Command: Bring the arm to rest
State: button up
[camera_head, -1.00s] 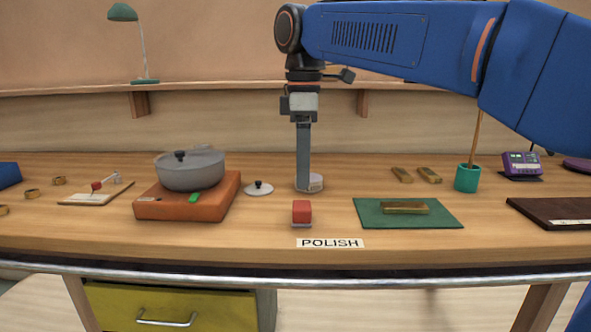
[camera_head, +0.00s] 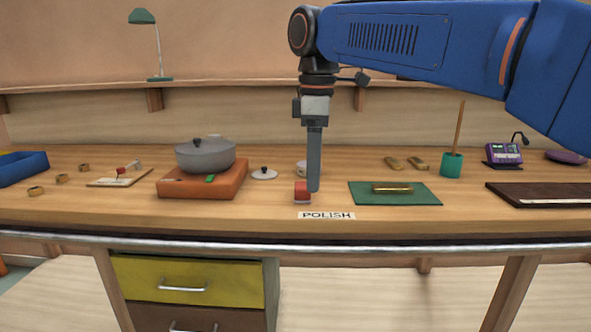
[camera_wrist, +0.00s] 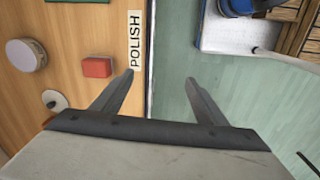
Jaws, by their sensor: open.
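My gripper (camera_head: 314,188) hangs straight down from my blue arm over the front of the bench in the head view. In the wrist view my gripper (camera_wrist: 160,82) shows two fingers spread apart with nothing between them. The fingers are above the bench's front edge, beside the POLISH label (camera_wrist: 135,40).
A grey pot (camera_head: 206,155) sits on an orange block (camera_head: 172,184), with a white lid (camera_head: 264,173) beside it. A green mat (camera_head: 365,198) bears a brass bar (camera_head: 392,188). A metal rail (camera_head: 400,248) runs along the front.

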jog(key=s+d+f+m+t, duration=0.1)
jog(key=s+d+f+m, duration=0.35)
jog(key=d, duration=0.35)
jog(key=s+d+f+m+t, duration=0.1)
jog(key=s+d+f+m, duration=0.3)
jog(key=d+f, duration=0.3)
jog(key=s+d+f+m+t, duration=0.1)
jog(key=s+d+f+m, duration=0.3)
jog(key=s+d+f, duration=0.1)
jog(key=s+d+f+m+t, duration=0.1)
jog(key=s+d+f+m, duration=0.3)
jog(key=f, duration=0.6)
jog(key=s+d, duration=0.1)
jog(key=s, duration=0.1)
jog(key=shift+s+f+t, duration=0.3)
jog(key=shift+s, duration=0.05)
